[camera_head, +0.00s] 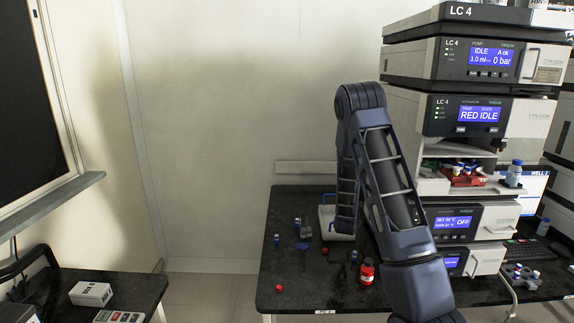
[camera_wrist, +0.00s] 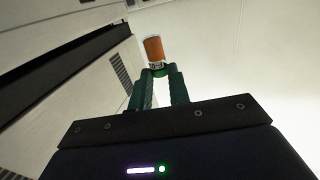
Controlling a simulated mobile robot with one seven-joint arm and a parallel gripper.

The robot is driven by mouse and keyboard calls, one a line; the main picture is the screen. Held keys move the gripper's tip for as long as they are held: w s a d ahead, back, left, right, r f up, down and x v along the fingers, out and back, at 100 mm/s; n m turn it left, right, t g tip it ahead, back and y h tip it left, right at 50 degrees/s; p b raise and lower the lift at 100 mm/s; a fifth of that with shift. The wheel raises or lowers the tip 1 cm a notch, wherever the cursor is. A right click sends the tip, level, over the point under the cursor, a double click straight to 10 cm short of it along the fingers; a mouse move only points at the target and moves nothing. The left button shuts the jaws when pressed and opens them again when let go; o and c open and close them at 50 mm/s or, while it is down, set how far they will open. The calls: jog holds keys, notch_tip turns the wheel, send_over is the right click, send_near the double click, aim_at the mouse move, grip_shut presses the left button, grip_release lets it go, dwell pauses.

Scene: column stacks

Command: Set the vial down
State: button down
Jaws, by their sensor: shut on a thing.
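In the wrist view my gripper (camera_wrist: 158,73) is shut on a vial (camera_wrist: 153,49). The vial has an orange upper part and a pale band with dark marks just above the fingertips. Its lower end is hidden between the fingers. In the head view my arm rises in front of the dark bench (camera_head: 300,265) and bends down again. My gripper and the held vial cannot be made out there.
Several small vials (camera_head: 277,240) stand at the bench's left, with loose red caps (camera_head: 279,288) and a blue cap (camera_head: 302,247) nearby. A red bottle (camera_head: 367,273) stands near the arm. The instrument stack (camera_head: 480,115) with an open tray bay (camera_head: 462,176) is at right.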

dwell(0.3)
jog(key=s+a+n+y, duration=0.1)
jog(key=a+n+y, duration=0.95)
jog(key=a, duration=2.35)
jog(key=s+a+r+n+g+y, duration=0.1)
jog(key=s+a+n+g+y, duration=0.15)
jog(key=s+a+y, duration=0.6)
jog(key=s+a+r+n+g+y, duration=0.1)
jog(key=s+a+g, duration=0.25)
jog(key=a, duration=1.05)
jog(key=s+a+r+n+g+y, duration=0.2)
jog(key=s+a+n+g, duration=0.4)
jog(key=s+a, duration=0.75)
jog(key=s+a+r+n+g+y, duration=0.1)
jog(key=s+a+n+g, duration=0.2)
jog(key=s+a+g, duration=0.95)
jog(key=s+f+t, duration=0.1)
jog(key=f, duration=0.5)
jog(key=s+d+f+t, duration=0.1)
jog(key=f+t, duration=0.1)
jog(key=f, duration=0.5)
jog(key=s+d+f+t, duration=0.1)
jog(key=f, duration=0.5)
jog(key=shift+s+d+f+t, duration=0.1)
jog(key=shift+s+f+t, duration=0.1)
jog(key=shift+s+t, duration=0.15)
jog(key=shift+f, duration=0.2)
jog(key=c, duration=1.3)
grip_release()
